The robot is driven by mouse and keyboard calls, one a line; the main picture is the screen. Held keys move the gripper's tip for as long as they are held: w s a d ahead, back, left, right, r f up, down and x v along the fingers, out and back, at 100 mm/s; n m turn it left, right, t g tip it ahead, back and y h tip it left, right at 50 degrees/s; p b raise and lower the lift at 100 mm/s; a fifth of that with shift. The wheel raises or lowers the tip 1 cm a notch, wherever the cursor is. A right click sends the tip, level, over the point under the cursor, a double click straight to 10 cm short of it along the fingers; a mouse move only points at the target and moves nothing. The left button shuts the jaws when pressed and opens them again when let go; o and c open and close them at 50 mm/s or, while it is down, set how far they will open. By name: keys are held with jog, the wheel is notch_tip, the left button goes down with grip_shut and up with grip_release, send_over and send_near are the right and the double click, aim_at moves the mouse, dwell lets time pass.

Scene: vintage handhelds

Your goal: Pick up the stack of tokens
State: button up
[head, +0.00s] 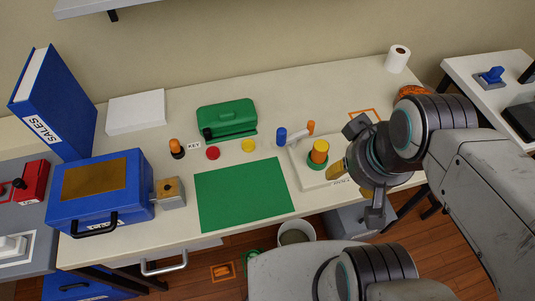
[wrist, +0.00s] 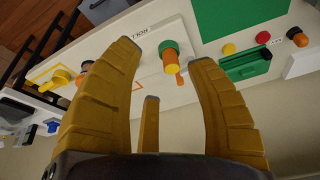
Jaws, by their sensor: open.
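The stack of tokens (head: 319,153) stands on a white tray (head: 306,179), green at the bottom with orange and yellow above. The stack also shows in the wrist view (wrist: 169,52), beyond my fingers and between the two longer-looking ones. My gripper (head: 338,178) is just right of the stack in the head view, with yellow fingers. In the wrist view my gripper (wrist: 163,70) is open and empty, its fingers spread wide. No finger visibly touches the stack. My wrist hides the tray's right part in the head view.
A green mat (head: 243,194) lies left of the tray. A paper roll (head: 397,58) stands at the back right.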

jog(key=o, duration=0.3)
jog(key=shift+f, duration=0.15)
jog(key=m+g, duration=0.4)
jog(key=m, duration=0.5)
send_over(322, 145)
jog(key=s, duration=0.1)
jog(key=f, duration=0.9)
jog(key=shift+s+a+f, duration=0.15)
jog(key=shift+a+f, duration=0.1)
jog(key=shift+f, duration=0.1)
jog(key=shift+w+r+m, duration=0.15)
jog(key=shift+w+m, duration=0.2)
jog(key=shift+m, duration=0.45)
jog(key=m, duration=0.5)
jog(key=shift+w+m, duration=0.15)
jog(key=shift+m, duration=0.15)
jog(key=shift+f, duration=0.8)
jog(key=shift+w+d+f, duration=0.1)
jog(key=shift+f, duration=1.35)
jog(key=shift+w+d+f, duration=0.1)
jog(key=shift+f, duration=1.3)
